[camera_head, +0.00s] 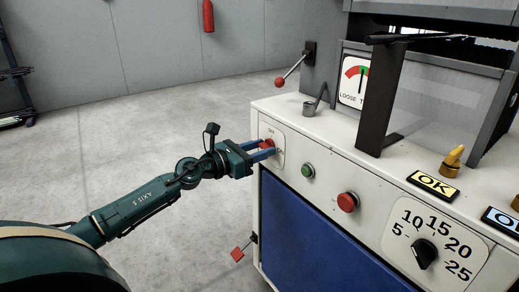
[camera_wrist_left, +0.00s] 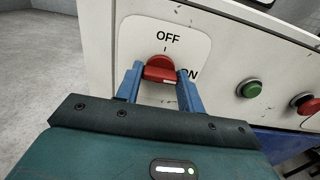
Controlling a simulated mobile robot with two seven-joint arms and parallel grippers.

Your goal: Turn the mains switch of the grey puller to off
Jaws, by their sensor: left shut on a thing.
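The mains switch is a red knob (camera_wrist_left: 160,67) on a white plate (camera_wrist_left: 198,42) at the left end of the puller's front panel. OFF is printed above it and ON to its right. My left gripper (camera_wrist_left: 160,82) has its two blue fingers on either side of the knob and is shut on it. In the head view the fingers of my left gripper (camera_head: 265,149) reach the red knob (camera_head: 266,143), partly covering it. The knob's broad red face lies across the gap between the fingers; which label it points to I cannot tell. My right gripper is not in view.
A green button (camera_head: 307,170) and a red button (camera_head: 347,202) sit to the right on the same panel. A black dial (camera_head: 424,253) is further right. A red-tipped lever (camera_head: 240,251) sticks out below my gripper.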

